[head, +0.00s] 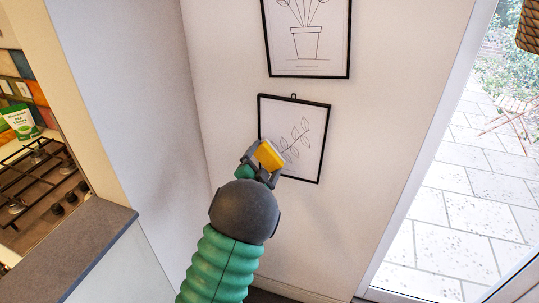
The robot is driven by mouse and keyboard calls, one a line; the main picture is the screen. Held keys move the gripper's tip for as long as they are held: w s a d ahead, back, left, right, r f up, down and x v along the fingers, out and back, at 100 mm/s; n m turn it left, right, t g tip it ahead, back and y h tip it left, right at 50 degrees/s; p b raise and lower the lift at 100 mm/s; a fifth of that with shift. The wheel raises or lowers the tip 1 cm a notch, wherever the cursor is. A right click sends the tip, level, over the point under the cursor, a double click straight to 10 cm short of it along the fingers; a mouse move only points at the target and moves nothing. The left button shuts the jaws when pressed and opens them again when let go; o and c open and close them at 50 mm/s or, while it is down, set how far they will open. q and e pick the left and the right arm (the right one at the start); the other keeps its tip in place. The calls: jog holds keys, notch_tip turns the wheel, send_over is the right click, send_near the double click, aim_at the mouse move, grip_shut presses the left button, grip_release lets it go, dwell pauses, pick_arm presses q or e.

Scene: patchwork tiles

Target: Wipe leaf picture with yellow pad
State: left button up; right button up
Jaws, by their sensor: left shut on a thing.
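The leaf picture (309,157) hangs on the white wall in a thin black frame, a little right of the middle of the head view. It shows a line-drawn leafy stem. My left gripper (263,162) is shut on the yellow pad (269,155), at the picture's lower left part. The pad overlaps the picture in view; I cannot tell whether it touches the surface. The gripper and pad hide part of the picture's left side and lower left corner. My right gripper is not in view.
A second framed picture of a potted plant (305,43) hangs above. A dark-topped counter (77,240) and a gas hob (38,185) are at the left. A glass door to a paved patio (455,215) is at the right.

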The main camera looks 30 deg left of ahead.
pick_arm(q)
jog(key=shift+s+d, duration=0.2)
jog(key=shift+s, duration=0.45)
jog(key=shift+v, duration=1.6)
jog(key=shift+w, duration=0.1)
